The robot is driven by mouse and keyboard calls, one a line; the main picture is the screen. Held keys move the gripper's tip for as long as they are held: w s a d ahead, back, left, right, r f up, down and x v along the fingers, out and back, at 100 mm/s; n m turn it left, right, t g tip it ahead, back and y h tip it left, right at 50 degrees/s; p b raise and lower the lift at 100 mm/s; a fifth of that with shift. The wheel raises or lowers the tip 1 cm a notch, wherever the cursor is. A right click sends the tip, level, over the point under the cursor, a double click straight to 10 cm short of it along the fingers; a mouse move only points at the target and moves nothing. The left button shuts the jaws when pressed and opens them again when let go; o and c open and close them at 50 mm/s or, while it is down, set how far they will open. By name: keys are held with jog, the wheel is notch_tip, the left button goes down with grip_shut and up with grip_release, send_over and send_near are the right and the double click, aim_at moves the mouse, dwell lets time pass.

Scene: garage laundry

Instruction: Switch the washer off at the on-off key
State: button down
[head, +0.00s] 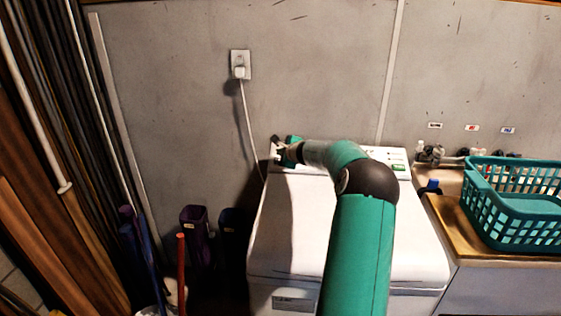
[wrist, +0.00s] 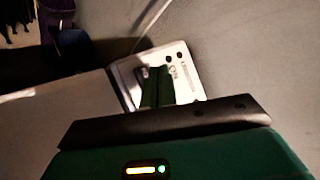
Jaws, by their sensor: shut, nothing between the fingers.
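The white washer (head: 290,225) stands against the grey wall, with a raised control panel (head: 387,155) along its back edge. My gripper (head: 285,152) is at the panel's left end, its fingers shut and empty. In the wrist view the green fingers (wrist: 157,88) lie together over the white panel (wrist: 185,72). Small dark round marks or keys (wrist: 174,57) show just beyond the fingertips. I cannot tell which one is the on-off key, nor whether the fingertips touch the panel. The fingers and my arm hide part of the panel.
A wall socket (head: 240,66) with a white plug and cord (head: 250,130) is above left of the washer. A teal basket (head: 512,205) sits on the wooden counter (head: 455,222) at right. Purple items (head: 194,228) and a red pole (head: 182,270) stand at left.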

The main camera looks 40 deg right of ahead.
jog(key=r, duration=0.2)
jog(key=shift+s+a+r, duration=0.3)
jog(key=shift+s+a, duration=0.05)
jog(key=shift+a, duration=0.05)
dwell(0.6)
